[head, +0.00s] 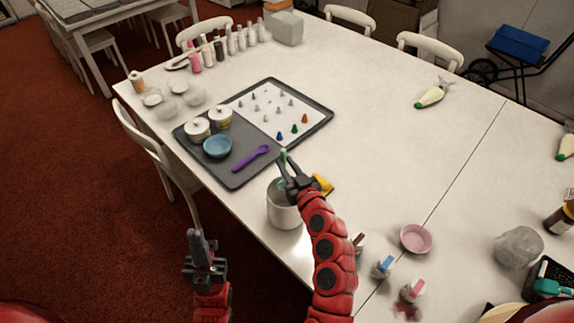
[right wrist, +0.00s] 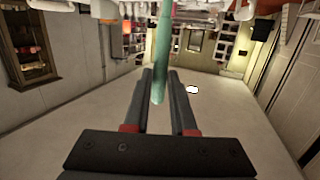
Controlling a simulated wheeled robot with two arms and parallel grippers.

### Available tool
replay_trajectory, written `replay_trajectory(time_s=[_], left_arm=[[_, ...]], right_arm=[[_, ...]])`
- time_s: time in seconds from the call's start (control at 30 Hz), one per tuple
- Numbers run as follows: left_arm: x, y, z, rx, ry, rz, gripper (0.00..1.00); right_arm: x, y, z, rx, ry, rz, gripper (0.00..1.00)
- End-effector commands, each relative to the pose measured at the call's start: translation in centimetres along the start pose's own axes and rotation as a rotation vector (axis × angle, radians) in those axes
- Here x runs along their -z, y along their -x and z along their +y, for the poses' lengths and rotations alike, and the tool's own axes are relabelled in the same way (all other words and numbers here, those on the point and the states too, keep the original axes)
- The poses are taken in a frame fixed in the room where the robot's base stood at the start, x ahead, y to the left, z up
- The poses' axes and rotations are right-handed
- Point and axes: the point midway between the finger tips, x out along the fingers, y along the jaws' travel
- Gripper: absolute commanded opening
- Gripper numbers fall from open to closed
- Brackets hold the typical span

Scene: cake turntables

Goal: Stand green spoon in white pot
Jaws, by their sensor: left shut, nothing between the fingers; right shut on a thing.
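My right gripper (head: 286,168) is shut on the green spoon (head: 283,156). The spoon is held roughly upright, and in the right wrist view the green spoon (right wrist: 160,70) runs between the fingers. The white pot (head: 284,216) stands at the table's near edge, directly below the right gripper in the picture. The spoon's lower part shows at the pot's opening; I cannot tell how deep it is, as the gripper hides part of it. My left gripper (head: 197,245) is shut and empty, off the table's near edge, left of the pot.
A dark tray (head: 237,182) behind the pot holds a purple spoon (head: 250,158), a blue bowl (head: 217,146), small pots and piping tips. A yellow thing (head: 323,185) lies beside the pot. A pink bowl (head: 416,238) and small bottles stand to the right.

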Motion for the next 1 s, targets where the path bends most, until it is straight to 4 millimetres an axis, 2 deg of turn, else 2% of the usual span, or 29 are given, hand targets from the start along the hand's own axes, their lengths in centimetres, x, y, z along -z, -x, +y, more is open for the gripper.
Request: replay_trajectory(time_s=[0.03,0.4,0.6,0.87,0.9,1.0], left_arm=[[-0.1,0.9,0.1,0.000,0.000,0.000,0.00],[-0.7,4.0,0.2,0.000,0.000,0.000,0.00],[-0.8,4.7,0.2,0.000,0.000,0.000,0.00],[-0.8,4.7,0.2,0.000,0.000,0.000,0.00],[-0.8,4.7,0.2,0.000,0.000,0.000,0.00],[-0.8,4.7,0.2,0.000,0.000,0.000,0.00]], right_arm=[[-0.9,-0.1,0.0,0.000,0.001,0.000,0.00],[-3.9,-0.5,0.0,0.001,0.001,0.000,0.00],[-4.6,-0.5,0.0,0.000,0.000,0.000,0.00],[-4.5,-0.5,0.0,0.000,0.000,0.000,0.00],[-4.5,-0.5,0.0,0.000,0.000,0.000,0.26],[-4.5,-0.5,0.0,0.000,0.000,0.000,0.44]])
